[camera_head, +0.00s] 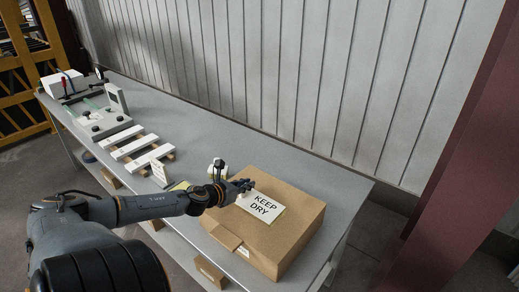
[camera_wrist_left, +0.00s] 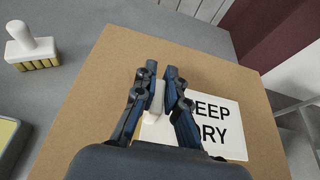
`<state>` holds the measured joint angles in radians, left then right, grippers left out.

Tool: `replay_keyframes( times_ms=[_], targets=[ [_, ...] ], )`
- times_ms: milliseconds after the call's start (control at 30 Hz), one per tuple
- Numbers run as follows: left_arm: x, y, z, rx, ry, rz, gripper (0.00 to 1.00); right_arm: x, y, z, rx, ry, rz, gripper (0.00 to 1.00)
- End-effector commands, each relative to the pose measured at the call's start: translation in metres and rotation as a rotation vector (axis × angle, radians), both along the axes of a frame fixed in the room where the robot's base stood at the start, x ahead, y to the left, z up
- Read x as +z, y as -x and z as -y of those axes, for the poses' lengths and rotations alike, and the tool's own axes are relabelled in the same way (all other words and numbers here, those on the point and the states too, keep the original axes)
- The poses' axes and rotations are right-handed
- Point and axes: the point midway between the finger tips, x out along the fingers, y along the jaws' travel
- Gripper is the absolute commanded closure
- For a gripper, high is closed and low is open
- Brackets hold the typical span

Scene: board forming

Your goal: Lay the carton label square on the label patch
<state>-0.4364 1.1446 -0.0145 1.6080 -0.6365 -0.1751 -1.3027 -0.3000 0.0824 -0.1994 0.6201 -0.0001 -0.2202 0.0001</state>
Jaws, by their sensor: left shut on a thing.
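The carton label (camera_head: 262,205) is a white card reading "KEEP DRY". It lies over the top of the brown carton (camera_head: 290,240); I cannot tell whether it touches the carton fully. In the left wrist view the label (camera_wrist_left: 215,130) is partly hidden by my fingers. My left gripper (camera_head: 244,185) is at the label's left end. In the left wrist view the gripper (camera_wrist_left: 160,75) is shut on a pale tab at that end. A thin pale margin shows along the label's right side, perhaps the label patch; the rest is hidden. My right gripper is not in view.
A white-handled stamp (camera_wrist_left: 32,48) stands left of the carton, near a yellow pad (camera_wrist_left: 8,135). White strips (camera_head: 134,147) and a fixture (camera_head: 97,120) lie farther left on the grey table (camera_head: 200,120). A ribbed wall (camera_head: 300,70) runs behind.

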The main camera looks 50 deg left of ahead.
Motion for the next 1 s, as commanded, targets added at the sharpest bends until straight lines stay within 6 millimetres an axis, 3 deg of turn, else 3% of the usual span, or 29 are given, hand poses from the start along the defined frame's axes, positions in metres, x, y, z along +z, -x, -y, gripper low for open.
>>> replay_keyframes(
  times_ms=[400,433,533,767,833,1000],
  targets=[
    [-0.0066,-0.0001,0.0000,0.000,0.000,0.000,1.00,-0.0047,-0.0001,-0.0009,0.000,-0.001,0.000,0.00],
    [-0.0059,-0.0001,0.0000,0.000,0.000,0.001,0.85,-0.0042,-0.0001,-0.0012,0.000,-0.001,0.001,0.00],
    [-0.0056,0.0000,0.0000,0.000,0.000,0.000,0.64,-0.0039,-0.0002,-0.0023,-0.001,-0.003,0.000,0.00],
    [-0.0056,0.0000,0.0000,0.000,0.000,0.000,0.62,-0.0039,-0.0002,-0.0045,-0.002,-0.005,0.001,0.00],
    [-0.0058,0.0001,0.0000,0.000,0.000,0.000,0.48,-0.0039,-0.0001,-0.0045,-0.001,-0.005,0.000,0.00],
    [-0.0058,0.0001,0.0000,0.000,0.000,0.000,0.47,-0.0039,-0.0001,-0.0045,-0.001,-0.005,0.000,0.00]
  ],
)
